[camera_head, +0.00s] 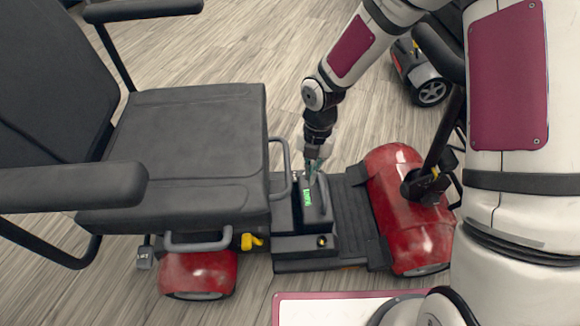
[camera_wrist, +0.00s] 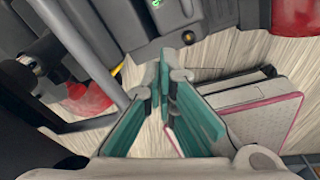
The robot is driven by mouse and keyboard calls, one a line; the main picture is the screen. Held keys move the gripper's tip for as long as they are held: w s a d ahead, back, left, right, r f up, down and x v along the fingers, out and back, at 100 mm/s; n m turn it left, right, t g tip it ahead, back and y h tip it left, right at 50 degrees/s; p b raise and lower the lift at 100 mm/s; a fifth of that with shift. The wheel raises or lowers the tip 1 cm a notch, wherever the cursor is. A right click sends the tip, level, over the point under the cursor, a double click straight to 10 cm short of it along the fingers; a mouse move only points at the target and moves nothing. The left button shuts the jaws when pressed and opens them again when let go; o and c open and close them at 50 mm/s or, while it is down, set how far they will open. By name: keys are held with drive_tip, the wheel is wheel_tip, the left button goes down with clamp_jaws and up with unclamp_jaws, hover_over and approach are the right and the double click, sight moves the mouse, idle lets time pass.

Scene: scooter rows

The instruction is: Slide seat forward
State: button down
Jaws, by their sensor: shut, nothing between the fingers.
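The scooter's black seat (camera_head: 185,135) is on the left in the head view, with its backrest (camera_head: 50,80) and armrests. Grey tube handles show at its front edge (camera_head: 283,150) and near side (camera_head: 197,244). A yellow lever (camera_head: 252,241) sticks out below the seat's near front corner. My gripper (camera_head: 313,172) points down over the dark box (camera_head: 316,205) with a green label, just right of the front handle. Its teal fingers (camera_wrist: 170,72) are shut and empty in the wrist view. A grey tube (camera_wrist: 82,52) runs left of the fingers there, apart from them.
The red front cowl (camera_head: 405,205) and steering column (camera_head: 442,140) stand right of the footplate (camera_head: 355,225). A red rear cover (camera_head: 198,272) sits under the seat. Another scooter's wheel (camera_head: 430,92) is at the back right. Wood floor is open behind the seat.

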drive_tip(key=shift+w+d+p, duration=0.1)
drive_tip(key=shift+d+p, duration=0.6)
drive_tip(key=shift+d, duration=1.05)
drive_tip(key=shift+a, duration=0.2)
drive_tip(key=shift+a, duration=0.3)
drive_tip(key=shift+r, duration=0.15)
wheel_tip(320, 180, up, 17)
drive_tip(key=p, duration=1.6)
